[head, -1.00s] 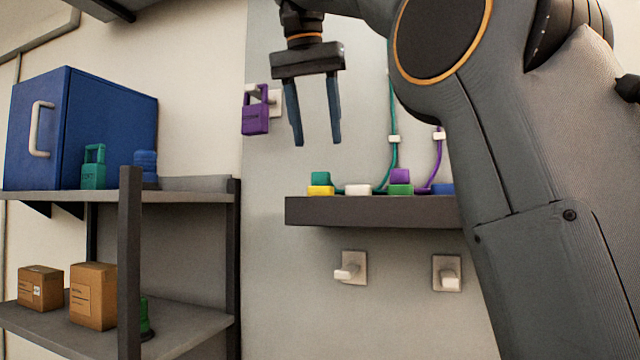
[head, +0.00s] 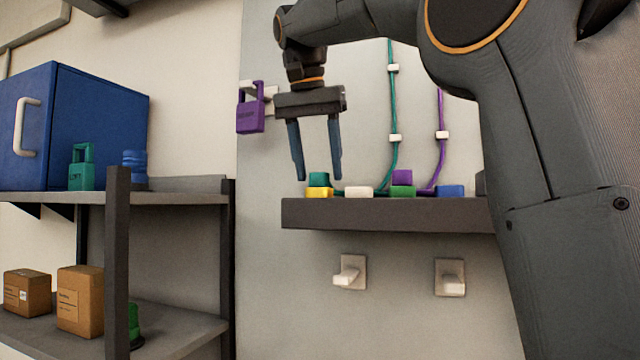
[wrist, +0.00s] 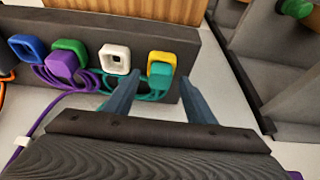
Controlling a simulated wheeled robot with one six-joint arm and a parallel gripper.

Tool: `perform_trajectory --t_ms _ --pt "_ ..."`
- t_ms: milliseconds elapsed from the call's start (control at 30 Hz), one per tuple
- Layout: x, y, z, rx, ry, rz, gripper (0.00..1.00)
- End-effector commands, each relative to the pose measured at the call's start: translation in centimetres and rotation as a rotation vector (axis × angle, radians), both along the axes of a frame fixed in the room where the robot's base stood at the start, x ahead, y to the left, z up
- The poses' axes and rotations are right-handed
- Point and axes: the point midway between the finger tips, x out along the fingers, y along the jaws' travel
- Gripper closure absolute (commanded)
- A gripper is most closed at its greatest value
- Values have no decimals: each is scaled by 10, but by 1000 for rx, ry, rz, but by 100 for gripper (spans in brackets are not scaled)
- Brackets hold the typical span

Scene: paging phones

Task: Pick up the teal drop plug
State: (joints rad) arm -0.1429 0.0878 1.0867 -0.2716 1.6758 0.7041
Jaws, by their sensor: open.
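The teal drop plug (head: 318,179) sits at the yellow socket (head: 319,191) on the left end of the dark wall shelf. In the wrist view the teal plug (wrist: 161,76) shows against the yellow socket (wrist: 162,58), with teal cord coiled beside it. My gripper (head: 319,180) is open and points down at the plug in the head view. In the wrist view my gripper (wrist: 158,85) has one finger on each side of the plug, with nothing held. I cannot tell whether the fingers touch it. A teal cord (head: 392,110) runs down the wall to the shelf.
The dark shelf (head: 380,214) also bears a white socket (head: 359,192), a green socket (head: 402,191) with a purple plug (head: 402,177), and a blue socket (head: 450,191). A purple tag lock (head: 250,118) hangs on a wall hook to the left. Racks stand further left.

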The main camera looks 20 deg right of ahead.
Motion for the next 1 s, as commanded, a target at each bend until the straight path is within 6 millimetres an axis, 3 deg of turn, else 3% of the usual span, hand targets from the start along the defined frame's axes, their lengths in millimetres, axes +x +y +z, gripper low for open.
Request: perform_trajectory --t_ms 267,567,1000 --pt "1 0 -3 1 -2 2 50" --pt "1 0 -3 0 -1 1 95" --pt "2 0 5 0 -3 1 95"
